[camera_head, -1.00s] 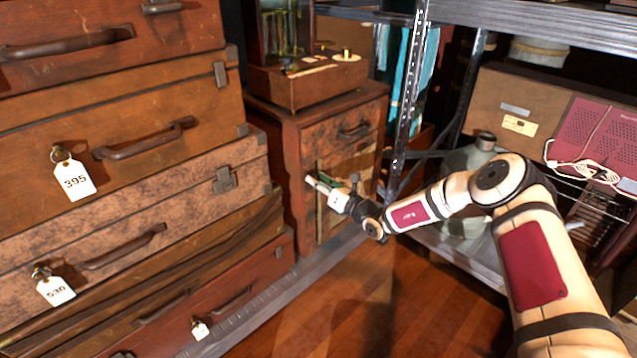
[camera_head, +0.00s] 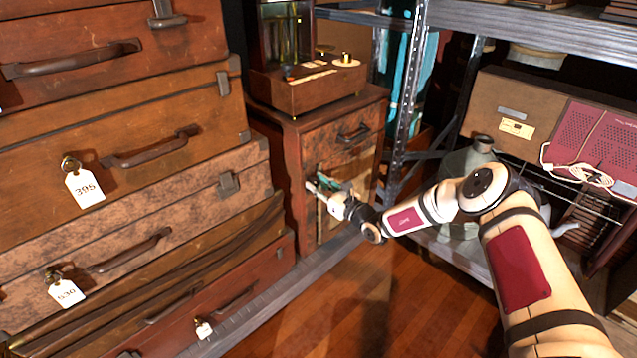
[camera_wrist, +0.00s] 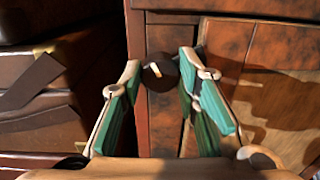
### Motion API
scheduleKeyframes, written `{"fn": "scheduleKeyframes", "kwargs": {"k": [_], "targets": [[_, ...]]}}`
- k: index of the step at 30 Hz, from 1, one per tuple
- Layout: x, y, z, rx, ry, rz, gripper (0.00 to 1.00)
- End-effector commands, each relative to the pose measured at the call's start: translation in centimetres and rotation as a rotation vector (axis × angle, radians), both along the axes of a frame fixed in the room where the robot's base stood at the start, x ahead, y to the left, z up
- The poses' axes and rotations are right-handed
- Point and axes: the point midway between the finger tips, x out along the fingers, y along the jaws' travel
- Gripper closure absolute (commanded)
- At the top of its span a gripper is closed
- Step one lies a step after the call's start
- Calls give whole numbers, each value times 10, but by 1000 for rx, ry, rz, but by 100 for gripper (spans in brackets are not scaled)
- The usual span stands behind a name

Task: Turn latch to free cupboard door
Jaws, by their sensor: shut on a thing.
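The latch (camera_wrist: 156,82) is a dark round knob with a short pale bar, slightly tilted, on the cupboard's front frame in the wrist view. My gripper (camera_wrist: 159,66) has its green-padded fingers on either side of the latch, closed on it. The cupboard door (camera_wrist: 275,85) is the brown panel to the right of the latch; I cannot tell whether it is ajar. In the head view, my gripper (camera_head: 313,186) is at the left front edge of the wooden cupboard (camera_head: 296,150). The latch is too small to make out there.
Stacked suitcases (camera_head: 185,110) stand close on the left. A metal shelf post (camera_head: 408,90) rises right of the cupboard, and a shelf holds a jug (camera_head: 466,160) and a maroon radio (camera_head: 595,135). The wooden floor (camera_head: 350,310) in front is clear.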

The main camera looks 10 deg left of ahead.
Motion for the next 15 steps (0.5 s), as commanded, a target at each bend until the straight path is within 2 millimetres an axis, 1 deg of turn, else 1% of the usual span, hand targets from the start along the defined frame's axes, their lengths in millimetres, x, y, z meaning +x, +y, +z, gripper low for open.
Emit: {"fn": "scheduleKeyframes", "kwargs": {"k": [15], "targets": [[-1, 0, 0, -303, -388, 0, 99]]}}
